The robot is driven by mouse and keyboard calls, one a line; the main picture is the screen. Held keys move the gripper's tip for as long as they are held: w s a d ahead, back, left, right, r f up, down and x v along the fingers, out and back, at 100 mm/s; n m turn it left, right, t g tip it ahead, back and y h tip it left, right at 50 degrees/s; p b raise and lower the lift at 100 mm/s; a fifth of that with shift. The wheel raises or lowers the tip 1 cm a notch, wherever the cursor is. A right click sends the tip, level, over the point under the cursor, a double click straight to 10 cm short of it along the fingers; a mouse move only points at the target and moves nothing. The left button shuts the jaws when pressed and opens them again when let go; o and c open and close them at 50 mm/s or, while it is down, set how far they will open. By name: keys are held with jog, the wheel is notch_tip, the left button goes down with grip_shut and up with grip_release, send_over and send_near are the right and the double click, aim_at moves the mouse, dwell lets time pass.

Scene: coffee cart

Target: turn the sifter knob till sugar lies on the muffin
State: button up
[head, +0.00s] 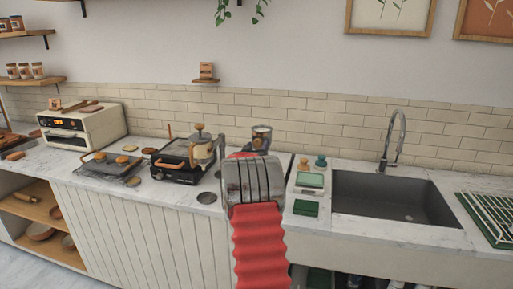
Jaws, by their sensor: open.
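My gripper (255,156) is at the end of my red arm, seen from behind over the counter's middle. It is open, and its fingertips are hard to make out. A small metallic vessel (262,133) shows just beyond it, partly hidden; I cannot tell if this is the sifter. I cannot tell whether my gripper touches it. To the left, a pale canister with a brown-knobbed lid (203,147) appears above the right part of a black appliance. I cannot make out a sifter knob, the muffin or any sugar; my gripper and arm hide part of the counter.
A toaster oven (81,127) and a flat griddle-like appliance (108,165) are at left. The black appliance (178,166) stands left of my gripper. A green-topped scale-like box (309,181), a green block (305,207) and the sink (390,198) are at right.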

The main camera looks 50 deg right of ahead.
jog(key=shift+c, duration=0.2)
jog(key=c, duration=0.9)
jog(key=shift+a, duration=0.15)
jog(key=shift+c, duration=0.6)
jog(key=shift+m, duration=0.4)
